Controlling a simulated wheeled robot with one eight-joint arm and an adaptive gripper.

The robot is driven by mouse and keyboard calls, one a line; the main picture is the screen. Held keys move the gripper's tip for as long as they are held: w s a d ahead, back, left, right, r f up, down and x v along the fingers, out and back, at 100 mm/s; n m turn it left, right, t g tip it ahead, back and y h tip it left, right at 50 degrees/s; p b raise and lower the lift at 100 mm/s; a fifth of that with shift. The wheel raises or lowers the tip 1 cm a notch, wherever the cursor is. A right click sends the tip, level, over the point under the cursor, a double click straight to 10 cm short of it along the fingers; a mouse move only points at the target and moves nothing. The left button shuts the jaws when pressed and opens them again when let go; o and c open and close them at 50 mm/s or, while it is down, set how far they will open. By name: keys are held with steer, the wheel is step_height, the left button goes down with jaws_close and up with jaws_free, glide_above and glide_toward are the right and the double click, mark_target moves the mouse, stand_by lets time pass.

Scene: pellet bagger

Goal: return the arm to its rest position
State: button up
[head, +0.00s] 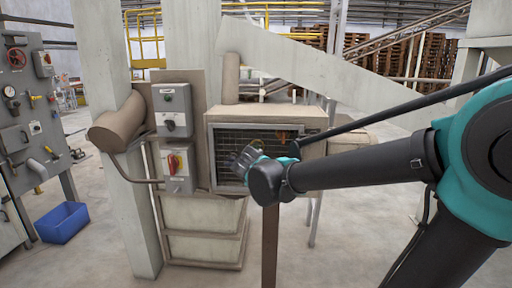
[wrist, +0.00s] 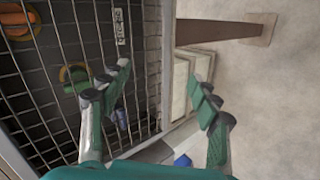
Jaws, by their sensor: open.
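My arm reaches in from the right in the head view, toward the wire-mesh front of a beige box (head: 265,115). My gripper shows in the wrist view (wrist: 163,90), with its two green and grey fingers spread wide and nothing between them. In the head view the fingers are hidden or too small to tell apart. The left finger lies in front of the wire mesh (wrist: 60,130) in the wrist view; I cannot tell whether it touches. The right finger is over the floor side, clear of the mesh.
Left of the box are a grey switch box (head: 173,110) and one with a red-yellow rotary switch (head: 178,166). A brown post (head: 270,245) stands below my wrist. A blue bin (head: 62,222) sits on the floor at left. Open floor lies at lower right.

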steer(key=s+d+f+m+g, duration=0.3)
steer(key=s+d+f+m, duration=0.45)
steer(key=d+f, duration=0.35)
steer(key=s+d+f+m+g+y, duration=0.1)
steer(key=s+d+f+m, duration=0.2)
steer(key=s, duration=0.3)
steer(key=s+d+f+m+g+y, duration=0.1)
steer(key=s+d+f+m+g, duration=0.1)
steer(key=s+f, duration=0.4)
steer(key=shift+s+d+m, duration=0.4)
steer(key=shift+d+m, duration=0.2)
steer(key=shift+m, duration=0.25)
